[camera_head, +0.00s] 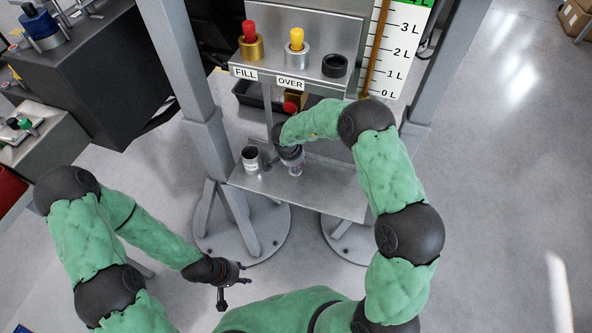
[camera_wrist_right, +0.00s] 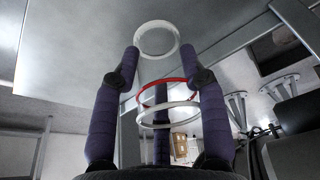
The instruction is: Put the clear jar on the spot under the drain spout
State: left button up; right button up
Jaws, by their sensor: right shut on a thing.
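The clear jar shows in the right wrist view as a see-through cylinder with pale rims (camera_wrist_right: 157,38) and a red ring around it. My right gripper (camera_wrist_right: 165,75) has its purple fingers on both sides of the jar and is shut on it. In the head view my right gripper (camera_head: 293,156) is over the steel shelf (camera_head: 325,188), with a little of the jar (camera_head: 295,171) showing below it. I cannot tell whether the jar touches the shelf. The drain spout and the spot under it are not clearly visible behind my right arm. My left gripper (camera_head: 234,282) is empty and open, low at the front.
A metal can (camera_head: 251,160) with a label stands at the shelf's left end. Above are a red-topped brass fitting (camera_head: 250,42) marked FILL, a yellow-topped fitting (camera_head: 296,45) marked OVER and a black ring (camera_head: 335,65). A litre scale (camera_head: 398,50) stands right. Posts flank the shelf.

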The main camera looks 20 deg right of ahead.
notch_tip(320, 180, down, 4)
jog(key=b, duration=0.2)
jog(key=shift+w+r+b, duration=0.1)
jog(key=shift+r+b, duration=0.1)
jog(key=shift+b, duration=0.1)
jog(key=shift+d, duration=0.1)
jog(key=o, duration=1)
jog(key=shift+o, duration=0.2)
